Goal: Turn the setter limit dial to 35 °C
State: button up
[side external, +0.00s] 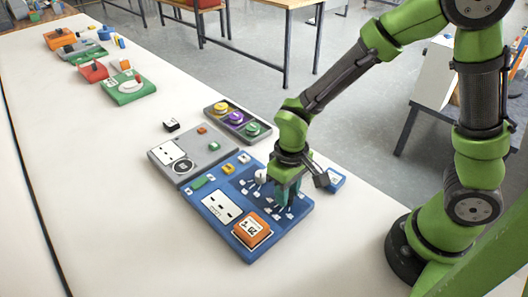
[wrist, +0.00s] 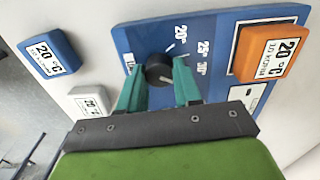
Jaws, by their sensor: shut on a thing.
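The setter limit dial is a dark round knob (wrist: 158,68) on a blue panel (wrist: 130,40). Printed marks 20°, 25° and 30° curve around its far and right side in the wrist view; a 35 mark is not readable. I cannot tell the knob's exact setting. My gripper (wrist: 158,76) has its two teal fingers on either side of the knob and is shut on it. In the side view my gripper (side external: 284,200) points down onto the right part of the blue panel (side external: 215,188), and its fingers hide the knob.
An orange 20 °C block (side external: 252,230) sits on the panel's near corner. A blue 20 °C block (side external: 335,180) lies on the table beside the panel. A grey panel (side external: 190,150) and a tray of coloured buttons (side external: 237,120) stand behind.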

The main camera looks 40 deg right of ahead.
jog(key=m, duration=0.5)
jog(key=shift+m, duration=0.4)
dwell(0.3)
jog(key=o, duration=1)
jog(key=shift+o, duration=0.2)
notch_tip(320, 180, up, 17)
